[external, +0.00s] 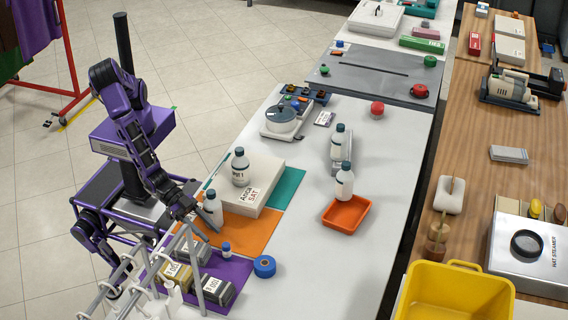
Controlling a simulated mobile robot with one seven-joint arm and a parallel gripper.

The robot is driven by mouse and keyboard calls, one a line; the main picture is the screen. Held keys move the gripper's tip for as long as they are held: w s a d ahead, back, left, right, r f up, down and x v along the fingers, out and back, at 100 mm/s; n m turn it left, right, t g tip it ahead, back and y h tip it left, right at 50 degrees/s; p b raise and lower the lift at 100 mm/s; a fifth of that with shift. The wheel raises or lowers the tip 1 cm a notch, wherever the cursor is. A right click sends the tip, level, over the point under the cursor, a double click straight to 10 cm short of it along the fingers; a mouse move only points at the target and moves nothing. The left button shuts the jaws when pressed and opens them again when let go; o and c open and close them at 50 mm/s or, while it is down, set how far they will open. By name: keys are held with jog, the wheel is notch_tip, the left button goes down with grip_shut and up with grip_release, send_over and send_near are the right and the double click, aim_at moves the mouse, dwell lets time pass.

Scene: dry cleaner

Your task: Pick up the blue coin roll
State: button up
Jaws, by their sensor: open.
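A round blue roll (264,266) lies on the white counter just right of the purple mat (238,272); it is the closest match to the blue coin roll, though I cannot tell coins in it. My gripper (204,222) is low over the counter's left side, up and left of the roll and apart from it. It is close to a white bottle (213,206) on the orange mat (247,233). Its jaws are open; the fingertips are small and partly hard to make out. I see nothing held.
Dark boxes with white labels (212,289) and a small blue-capped bottle (226,249) stand near the purple mat. A grey rail frame (165,262) stands at the front left. An orange tray (346,214) is to the right. The counter right of the roll is clear.

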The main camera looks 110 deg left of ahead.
aim_at(227, 251)
jog(key=x, duration=0.5)
jog(key=shift+w+f, duration=0.15)
jog(key=shift+w, duration=0.15)
grip_shut()
